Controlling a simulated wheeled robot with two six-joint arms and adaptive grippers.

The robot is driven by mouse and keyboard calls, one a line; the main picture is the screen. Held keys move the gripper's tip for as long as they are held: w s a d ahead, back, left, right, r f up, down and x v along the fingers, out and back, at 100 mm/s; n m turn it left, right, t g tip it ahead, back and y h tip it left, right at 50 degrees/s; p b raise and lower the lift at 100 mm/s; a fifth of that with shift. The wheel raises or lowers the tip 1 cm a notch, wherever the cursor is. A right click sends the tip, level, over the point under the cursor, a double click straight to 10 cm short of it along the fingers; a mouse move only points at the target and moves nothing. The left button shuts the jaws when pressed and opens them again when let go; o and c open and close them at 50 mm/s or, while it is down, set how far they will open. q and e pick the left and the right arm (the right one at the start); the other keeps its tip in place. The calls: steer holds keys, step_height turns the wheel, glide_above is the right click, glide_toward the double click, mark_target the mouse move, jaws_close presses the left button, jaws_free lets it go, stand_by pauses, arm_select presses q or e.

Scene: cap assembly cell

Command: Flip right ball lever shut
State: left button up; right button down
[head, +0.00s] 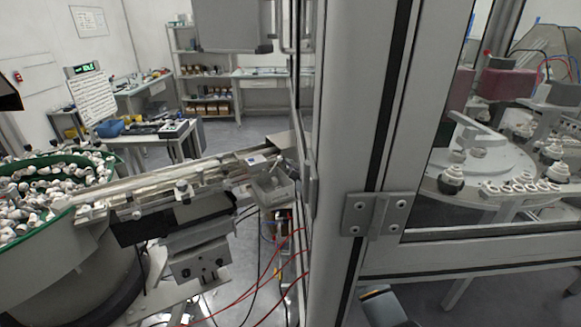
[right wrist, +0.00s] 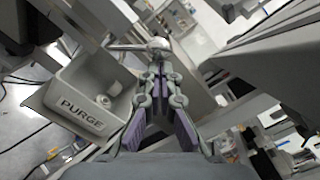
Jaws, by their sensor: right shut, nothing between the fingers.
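The ball lever (right wrist: 158,45) shows in the right wrist view as a pale metal rod with a round ball at its right end. The rod runs left from the ball, over the back of the grey PURGE bin (right wrist: 85,123). My right gripper (right wrist: 158,76) is shut and empty, its fingertips just below the ball in the picture; I cannot tell whether they touch it. In the head view the bin (head: 272,191) sits at the end of the feed track, beside the door frame. The lever is too small to make out clearly there. My left gripper is not in view.
A feed track (head: 165,185) leads from a bowl of white caps (head: 40,200) to the bin. A thick grey frame post (head: 345,150) stands close to the right of it. Red and black cables hang below. A white part (right wrist: 108,88) lies in the bin.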

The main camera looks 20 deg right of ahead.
steer(key=shift+r+n, duration=0.25)
steer(key=shift+n, duration=0.15)
steer(key=shift+s+a+r+n+p, duration=0.1)
steer(key=shift+a+r+n+p, duration=0.2)
steer(key=shift+n, duration=0.45)
steer(key=shift+s+a+r+n+p, duration=0.1)
steer(key=shift+a+r+n+p, duration=0.2)
steer(key=shift+n, duration=0.5)
steer(key=shift+a+r+n+p, duration=0.15)
steer(key=shift+r+n, duration=0.2)
steer(key=shift+n, duration=0.4)
